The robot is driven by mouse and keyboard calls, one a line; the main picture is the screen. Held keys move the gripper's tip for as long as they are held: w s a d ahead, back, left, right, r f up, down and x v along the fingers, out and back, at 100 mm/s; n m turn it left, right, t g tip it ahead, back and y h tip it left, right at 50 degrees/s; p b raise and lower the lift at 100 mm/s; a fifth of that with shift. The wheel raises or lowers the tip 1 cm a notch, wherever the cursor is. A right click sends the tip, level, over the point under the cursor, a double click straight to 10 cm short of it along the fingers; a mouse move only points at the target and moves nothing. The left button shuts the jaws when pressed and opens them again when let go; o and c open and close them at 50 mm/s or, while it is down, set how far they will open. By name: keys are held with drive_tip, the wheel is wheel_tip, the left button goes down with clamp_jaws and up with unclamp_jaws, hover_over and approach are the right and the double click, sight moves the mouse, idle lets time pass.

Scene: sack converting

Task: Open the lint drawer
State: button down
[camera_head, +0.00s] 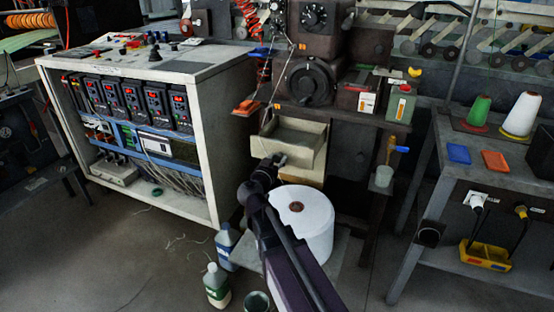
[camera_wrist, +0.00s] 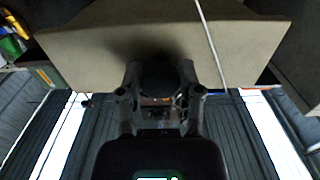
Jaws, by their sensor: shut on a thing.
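The lint drawer (camera_head: 313,157) is a beige box under the dark machine. It stands pulled out, with its open top and inside showing in the head view. In the wrist view its beige front (camera_wrist: 90,52) fills the upper part. My gripper (camera_head: 276,160) is at the drawer's front, and in the wrist view my gripper (camera_wrist: 160,92) has its fingers on either side of a dark round knob on that front. The knob is partly hidden by the fingers and in shadow.
A big white roll (camera_head: 312,222) stands below the drawer, beside my arm. A blue bottle (camera_head: 226,248) and a whitish bottle (camera_head: 216,284) stand on the floor. A white control cabinet (camera_head: 215,140) is at left, a grey workbench (camera_head: 437,180) at right. A pale cord (camera_wrist: 208,35) crosses the drawer front.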

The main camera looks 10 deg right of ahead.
drive_tip(key=shift+c, duration=1.3)
unclamp_jaws()
drive_tip(key=shift+w, duration=0.15)
drive_tip(key=v, duration=1.2)
